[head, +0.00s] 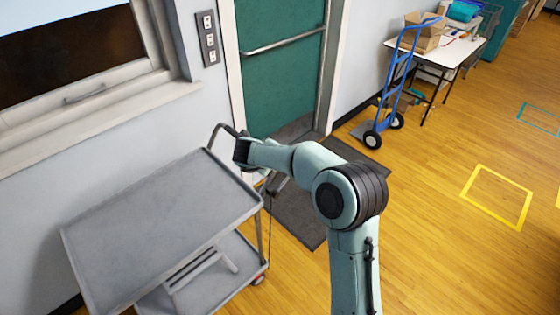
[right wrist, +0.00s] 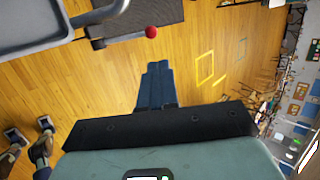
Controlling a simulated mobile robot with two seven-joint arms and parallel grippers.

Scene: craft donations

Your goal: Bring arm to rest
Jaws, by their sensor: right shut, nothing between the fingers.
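My right arm (head: 345,215) reaches up from the bottom of the head view and bends left at the elbow. Its wrist is close to the handle end of a grey cart (head: 160,215). My right gripper (right wrist: 156,72) shows in the right wrist view with its blue fingers together and nothing between them, over open wood floor. In the head view the fingers are mostly hidden by the wrist and cart edge. I cannot tell whether the arm touches the cart. My left gripper is in neither view.
The cart's top shelf is bare. A green door (head: 278,75) with a push bar stands behind, with a dark mat (head: 300,215) before it. A blue hand truck (head: 400,85) and a table (head: 440,52) with boxes stand at the back right. The floor at right is clear.

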